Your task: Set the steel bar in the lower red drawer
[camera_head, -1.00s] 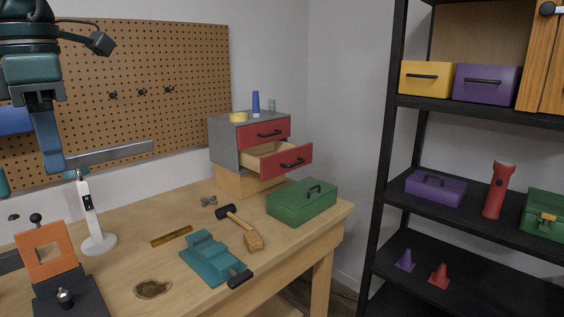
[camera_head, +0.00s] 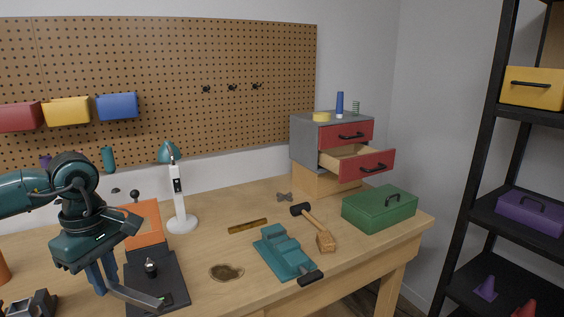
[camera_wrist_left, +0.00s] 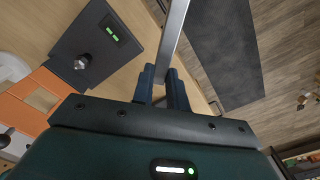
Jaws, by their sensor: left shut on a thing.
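The steel bar (camera_head: 135,298) is a long grey flat bar held in my left gripper (camera_head: 103,280), low in front of the black-based orange fixture at the left of the bench. In the left wrist view the bar (camera_wrist_left: 173,38) runs up and away from between the blue fingers of the left gripper (camera_wrist_left: 162,80), which are shut on it. The lower red drawer (camera_head: 381,164) is pulled out from the grey cabinet at the back right, well away from the gripper; its pale wooden inside shows no contents. My right gripper is out of view.
A red upper drawer (camera_head: 352,133) is closed above the open one. A green toolbox (camera_head: 380,208) stands in front of the cabinet. A black shelf rack (camera_head: 485,150) is at right.

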